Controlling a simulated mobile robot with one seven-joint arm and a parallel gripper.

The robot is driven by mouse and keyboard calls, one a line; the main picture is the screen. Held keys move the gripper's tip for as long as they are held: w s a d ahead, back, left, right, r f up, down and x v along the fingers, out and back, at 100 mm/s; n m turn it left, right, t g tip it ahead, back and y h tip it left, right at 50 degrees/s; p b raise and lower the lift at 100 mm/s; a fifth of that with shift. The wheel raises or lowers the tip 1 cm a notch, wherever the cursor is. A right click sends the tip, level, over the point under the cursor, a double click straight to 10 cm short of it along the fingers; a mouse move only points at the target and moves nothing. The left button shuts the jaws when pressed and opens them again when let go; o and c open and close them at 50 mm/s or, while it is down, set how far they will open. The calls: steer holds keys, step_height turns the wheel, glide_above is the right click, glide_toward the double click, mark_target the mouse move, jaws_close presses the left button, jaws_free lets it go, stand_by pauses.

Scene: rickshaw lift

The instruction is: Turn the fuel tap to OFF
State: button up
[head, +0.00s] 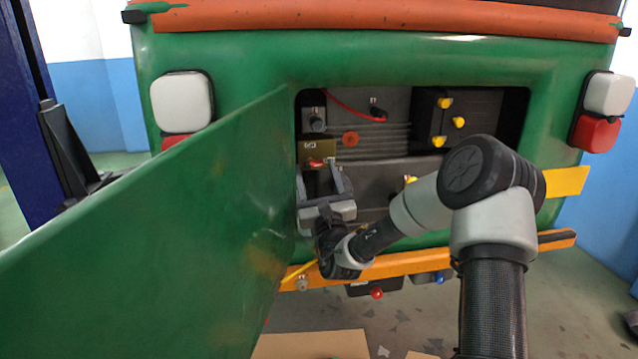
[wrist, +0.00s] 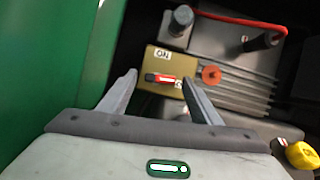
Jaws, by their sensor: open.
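The fuel tap is a small red lever (head: 315,163) on an olive-brown plate (head: 324,149) inside the open rear bay. It also shows in the wrist view as a red lever (wrist: 165,79), lying roughly level across the plate (wrist: 155,62). An ON label (wrist: 162,54) sits above it; a second label by its right end is partly hidden by a finger. My gripper (head: 319,174) is open and empty, just in front of the tap. In the wrist view my gripper (wrist: 160,78) has a fingertip on each side of the lever; I cannot tell whether they touch it.
A green door (head: 170,225) stands open close to my gripper's left. Beside the plate are a ribbed grey block with a red-orange knob (head: 350,139), a red cable (head: 350,108) and yellow caps (head: 459,122). An orange bumper (head: 410,262) runs below the bay.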

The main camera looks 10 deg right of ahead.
steer(key=a+v, duration=0.1)
steer(key=v, duration=1.6)
steer(key=shift+d+p, duration=0.35)
steer(key=shift+d, duration=0.2)
steer(key=shift+s+f, duration=0.1)
steer(key=shift+s, duration=0.05)
